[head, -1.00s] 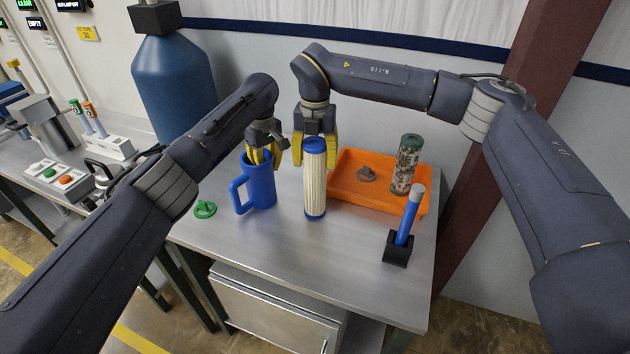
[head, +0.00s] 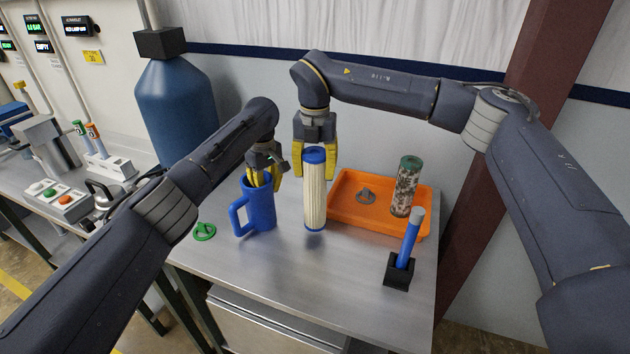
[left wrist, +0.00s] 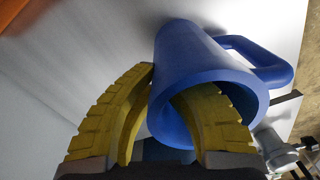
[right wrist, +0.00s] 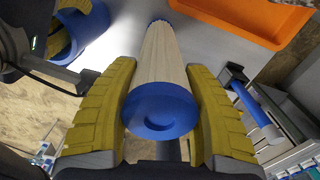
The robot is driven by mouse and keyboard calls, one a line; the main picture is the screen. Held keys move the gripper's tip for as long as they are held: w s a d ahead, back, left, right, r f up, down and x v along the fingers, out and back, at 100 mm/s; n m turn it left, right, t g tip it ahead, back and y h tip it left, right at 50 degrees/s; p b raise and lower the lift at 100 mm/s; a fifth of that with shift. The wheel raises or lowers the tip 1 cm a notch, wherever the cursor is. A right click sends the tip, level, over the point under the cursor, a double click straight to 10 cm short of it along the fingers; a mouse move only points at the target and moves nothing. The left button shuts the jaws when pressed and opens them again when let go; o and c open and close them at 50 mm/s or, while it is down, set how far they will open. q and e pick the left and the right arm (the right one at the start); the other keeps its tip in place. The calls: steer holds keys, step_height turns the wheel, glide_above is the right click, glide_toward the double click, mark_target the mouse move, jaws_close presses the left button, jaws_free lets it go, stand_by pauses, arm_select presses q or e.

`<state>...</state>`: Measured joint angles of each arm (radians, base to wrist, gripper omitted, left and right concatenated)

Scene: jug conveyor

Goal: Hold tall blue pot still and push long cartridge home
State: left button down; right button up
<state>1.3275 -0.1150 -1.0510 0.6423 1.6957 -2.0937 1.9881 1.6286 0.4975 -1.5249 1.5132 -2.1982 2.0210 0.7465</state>
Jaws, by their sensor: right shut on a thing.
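The tall blue pot (head: 262,212) stands upright on the metal table, handle to the left. My left gripper (head: 264,178) straddles its rim, one finger inside and one outside. The left wrist view shows the pot (left wrist: 190,65) between the yellow fingers (left wrist: 165,80); whether they press the wall is unclear. The long cartridge (head: 314,195), pale and pleated with blue ends, is upright right of the pot.
An orange tray (head: 345,215) at right holds a dirty green-topped cartridge (head: 405,185) and a grey piece (head: 366,195). A green ring (head: 204,231) lies left of the pot.

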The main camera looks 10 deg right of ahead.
mark_target(312, 152)
steer(key=shift+r, duration=3.15)
steer(key=shift+a+r, duration=0.1)
steer(key=shift+a, duration=0.2)
steer(key=shift+w+a+r, duration=0.1)
steer(key=shift+w+a, duration=0.05)
steer(key=shift+w, duration=0.35)
steer(key=shift+w+a, duration=0.15)
steer(key=shift+w, duration=0.35)
step_height(312, 152, down, 10)
steer(key=w, duration=0.2)
steer(key=shift+d, duration=0.2)
steer(key=shift+f, duration=0.2)
